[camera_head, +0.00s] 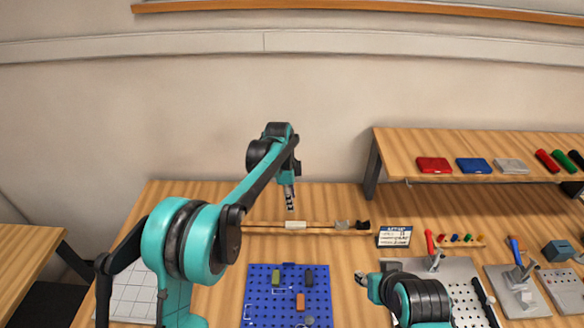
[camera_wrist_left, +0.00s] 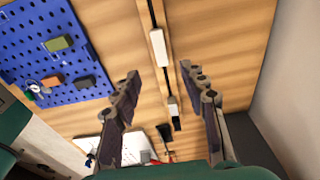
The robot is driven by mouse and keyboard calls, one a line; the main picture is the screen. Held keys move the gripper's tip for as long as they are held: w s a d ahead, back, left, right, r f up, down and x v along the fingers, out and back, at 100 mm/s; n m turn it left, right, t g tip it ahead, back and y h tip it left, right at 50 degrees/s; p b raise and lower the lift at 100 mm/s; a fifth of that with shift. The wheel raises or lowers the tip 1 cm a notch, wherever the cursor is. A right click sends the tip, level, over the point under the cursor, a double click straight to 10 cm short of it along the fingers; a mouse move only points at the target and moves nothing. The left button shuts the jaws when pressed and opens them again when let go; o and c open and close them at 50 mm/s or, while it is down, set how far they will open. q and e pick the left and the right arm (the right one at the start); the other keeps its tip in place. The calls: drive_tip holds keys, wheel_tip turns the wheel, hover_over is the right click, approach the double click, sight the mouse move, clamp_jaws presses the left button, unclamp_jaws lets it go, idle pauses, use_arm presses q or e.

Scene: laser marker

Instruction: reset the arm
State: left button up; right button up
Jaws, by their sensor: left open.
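My left arm, teal and black, reaches up from the lower left in the head view. Its gripper (camera_head: 290,200) hangs pointing down above the back of the wooden table (camera_head: 215,205). In the left wrist view the two dark fingers of this gripper (camera_wrist_left: 160,72) are spread apart with nothing between them but the table and rail further below. My right arm (camera_head: 422,298) shows only in part at the bottom edge, right of centre. Its small forward end points left; its fingers are not clear.
A blue pegboard (camera_head: 262,302) holds green, black and orange blocks. A thin rail (camera_head: 255,229) carries a white block (camera_head: 295,225). A raised shelf (camera_head: 400,150) stands at right with red, blue and grey boxes. Metal fixtures (camera_head: 515,290) stand below it. The back-left tabletop is clear.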

use_arm(q)
drive_tip(key=s+a+r+n+t+b, duration=0.1)
drive_tip(key=s+a+r+n+t, duration=0.1)
drive_tip(key=s+a+r+n, duration=0.4)
drive_tip(key=s+a+r+n+t+b, duration=0.1)
drive_tip(key=s+a+r+n+b, duration=0.2)
drive_tip(key=s, duration=0.5)
drive_tip(key=s+a+f+n+t, duration=0.2)
drive_tip(key=s+a+f+n, duration=0.1)
drive_tip(key=s, duration=0.4)
drive_tip(key=s+a+f+n+t+y, duration=0.1)
drive_tip(key=s+a+f+n+t, duration=0.1)
drive_tip(key=s+a+f+n, duration=0.2)
drive_tip(key=s+n+b, duration=0.1)
drive_tip(key=s+n, duration=0.1)
drive_tip(key=s, duration=0.2)
drive_tip(key=shift+s+f, duration=0.3)
drive_tip(key=shift+f, duration=0.05)
